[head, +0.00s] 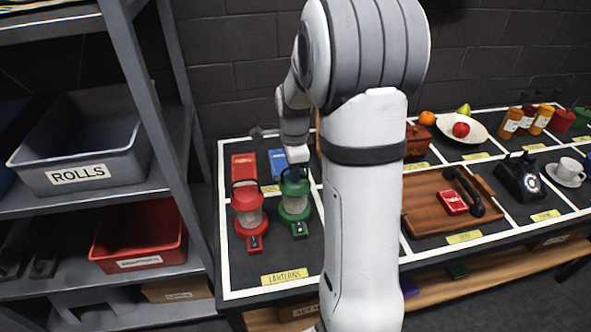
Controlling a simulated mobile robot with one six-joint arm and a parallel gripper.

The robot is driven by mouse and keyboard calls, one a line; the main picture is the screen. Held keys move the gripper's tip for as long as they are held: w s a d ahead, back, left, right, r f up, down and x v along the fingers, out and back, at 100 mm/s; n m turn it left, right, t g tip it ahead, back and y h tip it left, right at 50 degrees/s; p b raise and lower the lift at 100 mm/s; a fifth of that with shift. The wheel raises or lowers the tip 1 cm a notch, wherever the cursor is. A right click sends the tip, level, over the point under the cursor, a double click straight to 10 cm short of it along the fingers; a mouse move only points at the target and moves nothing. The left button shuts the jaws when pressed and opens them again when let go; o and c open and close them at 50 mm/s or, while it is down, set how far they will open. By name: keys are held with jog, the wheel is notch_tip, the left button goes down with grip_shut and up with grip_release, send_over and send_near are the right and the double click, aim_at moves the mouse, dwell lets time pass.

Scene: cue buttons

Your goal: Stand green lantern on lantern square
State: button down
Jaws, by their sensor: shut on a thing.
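The green lantern (294,205) is upright in the square marked LANTERNS, to the right of the red lantern (248,210). My gripper (294,172) is above it, shut on its top near the dark handle. From this angle I cannot tell whether its base touches the table. The lantern square (240,272) is bordered by white lines and has a yellow label (284,277) at its front. My arm hides the area right of the green lantern.
A red box (243,166) and a blue box (277,161) lie behind the lanterns. A wooden tray (425,222) with a handset, a black telephone (521,178) and a fruit bowl (462,128) are on the right. A metal shelf (150,80) with bins stands left.

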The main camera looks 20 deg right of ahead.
jog(key=c, duration=1.6)
grip_release()
jog(key=shift+o, duration=0.2)
notch_tip(320, 180, up, 11)
jog(key=shift+r, duration=0.1)
jog(key=s+a+n+t, duration=0.1)
jog(key=s+a+n, duration=0.2)
jog(key=s+n, duration=0.3)
jog(key=s+a+n+t, duration=0.1)
jog(key=s+a+n, duration=0.2)
jog(key=s+n, duration=0.4)
jog(key=s+a+f+n+t, duration=0.1)
jog(key=s+a+n, duration=0.2)
jog(key=s+n, duration=0.3)
jog(key=shift+s+a+n, duration=0.25)
jog(key=shift+s+n, duration=0.15)
jog(key=shift+n, duration=0.3)
jog(key=shift+f, duration=0.1)
